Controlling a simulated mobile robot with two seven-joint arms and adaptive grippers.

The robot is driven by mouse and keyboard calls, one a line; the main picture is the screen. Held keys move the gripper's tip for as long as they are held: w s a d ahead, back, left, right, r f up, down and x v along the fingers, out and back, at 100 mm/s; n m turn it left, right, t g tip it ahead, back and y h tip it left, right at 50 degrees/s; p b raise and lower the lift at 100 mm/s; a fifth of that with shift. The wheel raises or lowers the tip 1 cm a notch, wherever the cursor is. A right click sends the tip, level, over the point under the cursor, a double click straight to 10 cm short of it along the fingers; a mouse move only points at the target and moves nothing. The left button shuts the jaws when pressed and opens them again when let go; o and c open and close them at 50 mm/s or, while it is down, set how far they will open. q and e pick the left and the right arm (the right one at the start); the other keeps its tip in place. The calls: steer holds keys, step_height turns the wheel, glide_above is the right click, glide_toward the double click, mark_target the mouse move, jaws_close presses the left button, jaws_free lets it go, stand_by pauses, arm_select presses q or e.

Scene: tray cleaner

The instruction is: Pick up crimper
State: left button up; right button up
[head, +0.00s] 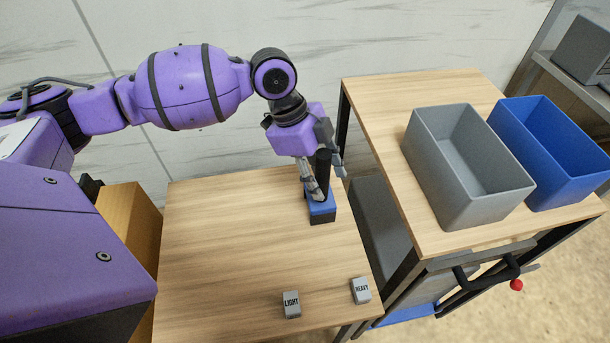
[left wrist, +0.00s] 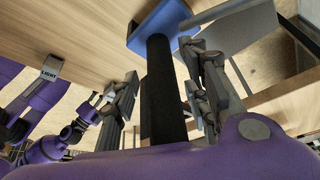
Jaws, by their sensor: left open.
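The crimper appears to be the tool with a blue base (head: 321,212) and an upright black handle, standing near the right edge of the wooden table. My left gripper (head: 322,180) is above the base, with its fingers on either side of the handle. In the left wrist view, the black handle (left wrist: 163,90) runs between the two open fingers (left wrist: 168,88). Gaps show beside the handle, and the blue base (left wrist: 150,22) lies beyond the fingertips.
Small grey blocks marked LIGHT (head: 291,304) and HEAVY (head: 361,290) sit at the table's front. A grey bin (head: 470,205) and a blue bin (head: 565,193) stand on the higher wooden-topped cart (head: 385,110) to the right. The table's left half (head: 220,240) is clear.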

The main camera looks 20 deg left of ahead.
arm_select(q)
steer(key=shift+r, duration=0.1)
jaws_close()
steer(key=shift+r, duration=0.1)
stand_by(0.3)
